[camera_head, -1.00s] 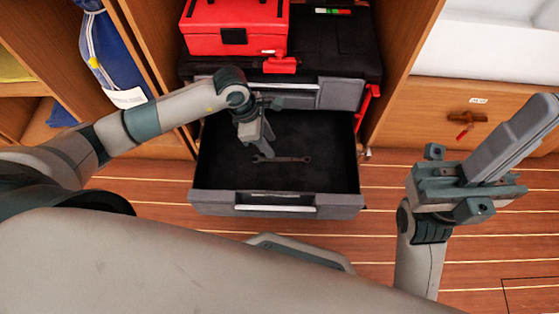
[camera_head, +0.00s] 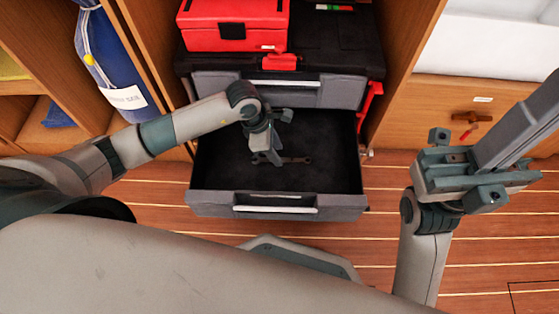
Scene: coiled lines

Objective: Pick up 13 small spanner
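The small dark spanner (camera_head: 297,160) lies flat on the floor of the open drawer (camera_head: 330,185), roughly level across the picture. My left gripper (camera_head: 274,161) reaches down into the drawer, with its fingertips at the left-middle part of the spanner and hiding some of it. I cannot tell whether the fingers touch the spanner or how far apart they are. My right gripper (camera_head: 540,112) is at the right, away from the drawer, pointing to the upper right. Its long fingers look together with nothing between them.
The drawer front with its pale handle (camera_head: 275,210) faces me. A shut drawer (camera_head: 340,93) sits above it, and a red toolbox (camera_head: 232,27) stands on top. Wooden partitions rise on both sides. A blue bag (camera_head: 105,60) hangs at the left. The plank floor (camera_head: 385,250) is clear.

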